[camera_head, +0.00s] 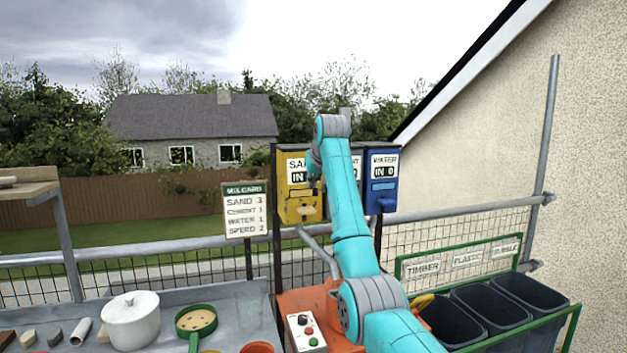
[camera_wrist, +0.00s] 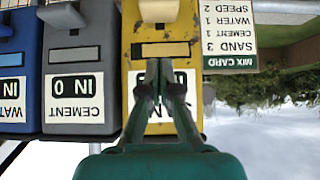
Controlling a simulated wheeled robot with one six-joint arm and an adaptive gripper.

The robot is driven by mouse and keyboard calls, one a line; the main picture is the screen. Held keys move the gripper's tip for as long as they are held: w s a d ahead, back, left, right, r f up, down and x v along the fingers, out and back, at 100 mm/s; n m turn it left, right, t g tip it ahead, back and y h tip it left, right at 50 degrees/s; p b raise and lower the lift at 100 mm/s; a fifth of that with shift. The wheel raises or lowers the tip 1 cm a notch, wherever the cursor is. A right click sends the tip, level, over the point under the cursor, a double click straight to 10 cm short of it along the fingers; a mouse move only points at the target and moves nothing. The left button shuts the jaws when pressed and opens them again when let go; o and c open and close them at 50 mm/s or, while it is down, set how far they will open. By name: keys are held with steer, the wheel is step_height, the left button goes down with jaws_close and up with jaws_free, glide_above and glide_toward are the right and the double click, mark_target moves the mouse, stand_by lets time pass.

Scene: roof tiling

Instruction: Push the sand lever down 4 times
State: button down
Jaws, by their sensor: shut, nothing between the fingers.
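The yellow sand dispenser (camera_head: 296,207) stands behind the railing, partly hidden by my arm. Its pale lever (camera_head: 307,211) sticks out low on its front. In the wrist view, which is upside down, the lever (camera_wrist: 158,10) is at the top edge of the yellow front (camera_wrist: 135,55). My gripper (camera_wrist: 159,66) is shut and empty, in front of the dispenser's label and slot, apart from the lever in the picture. Its fingers hide most of the sand label and its counter. In the head view my gripper (camera_head: 314,182) is small and partly hidden.
The grey cement dispenser (camera_wrist: 72,65) and blue water dispenser (camera_head: 380,185) stand beside it; cement reads 0. The mix card (camera_head: 246,210) reads sand 3. A bench with a white pot (camera_head: 131,320) is left, waste bins (camera_head: 490,308) right.

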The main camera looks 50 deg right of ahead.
mark_target(309, 214)
steer(key=x, duration=0.5)
steer(key=shift+w+d+f, duration=0.1)
steer(key=shift+w+f, duration=0.05)
steer(key=shift+f, duration=0.05)
step_height(309, 214, down, 2)
steer(key=shift+f, duration=1)
steer(key=shift+f, duration=1.95)
